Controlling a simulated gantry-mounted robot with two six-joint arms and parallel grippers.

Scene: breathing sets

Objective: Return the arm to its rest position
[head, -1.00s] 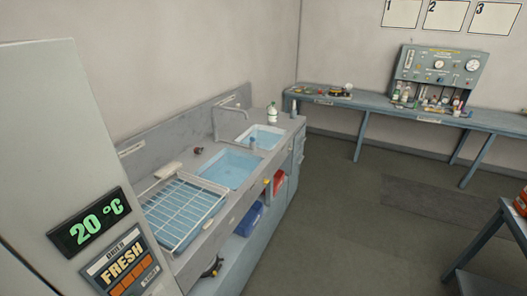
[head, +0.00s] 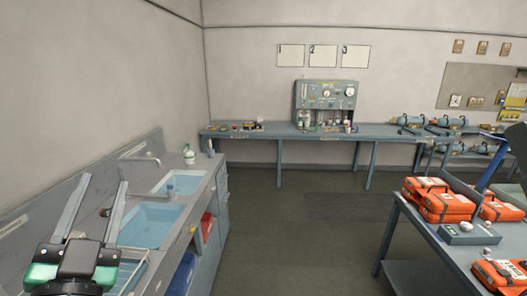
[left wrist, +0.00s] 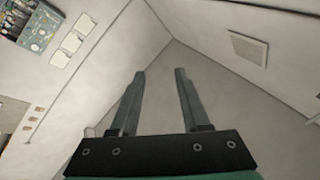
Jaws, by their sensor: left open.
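My left gripper (head: 95,188) is at the lower left of the head view, in front of the sink counter. Its two long grey fingers point up and stand apart, with nothing between them. In the left wrist view the same gripper (left wrist: 160,75) is open and empty, with bare walls and ceiling beyond the fingertips. My right gripper is not in view.
The sink counter (head: 205,185) with two blue basins and a white bottle (head: 189,154) runs along the left. A long bench (head: 265,133) with a gauge panel (head: 325,100) stands at the back. Orange packs (head: 447,205) lie on a table at right. The middle floor is clear.

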